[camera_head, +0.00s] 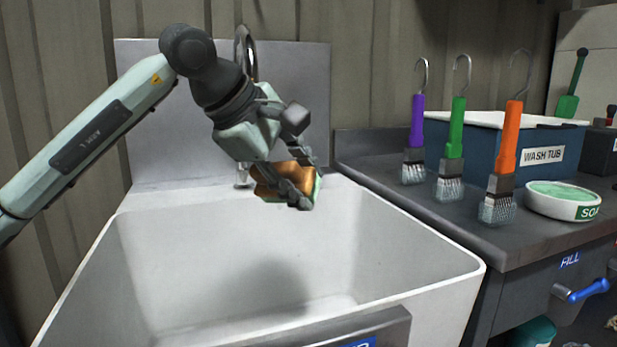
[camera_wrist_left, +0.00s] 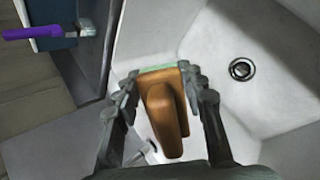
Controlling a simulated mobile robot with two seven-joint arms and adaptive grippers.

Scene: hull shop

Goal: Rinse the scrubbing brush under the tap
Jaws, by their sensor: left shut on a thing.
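The scrubbing brush has an orange-brown body (camera_head: 270,182) and a pale green edge. My left gripper (camera_head: 297,182) is shut on it and holds it above the back of the white sink (camera_head: 408,237). In the left wrist view the brush (camera_wrist_left: 166,112) sits between both fingers (camera_wrist_left: 163,82). The chrome tap (camera_head: 246,50) rises behind the gripper at the sink's back. Its middle is hidden by my arm, and I cannot tell whether water runs. My right gripper is not in view.
The sink drain (camera_wrist_left: 241,69) is clear. On the right counter (camera_head: 400,190) stand purple (camera_head: 417,120), green (camera_head: 455,130) and orange (camera_head: 509,140) hooked brushes, a blue wash tub (camera_head: 480,150) and a soap dish (camera_head: 550,205). A blue lever (camera_head: 588,290) sits below, by a FILL label.

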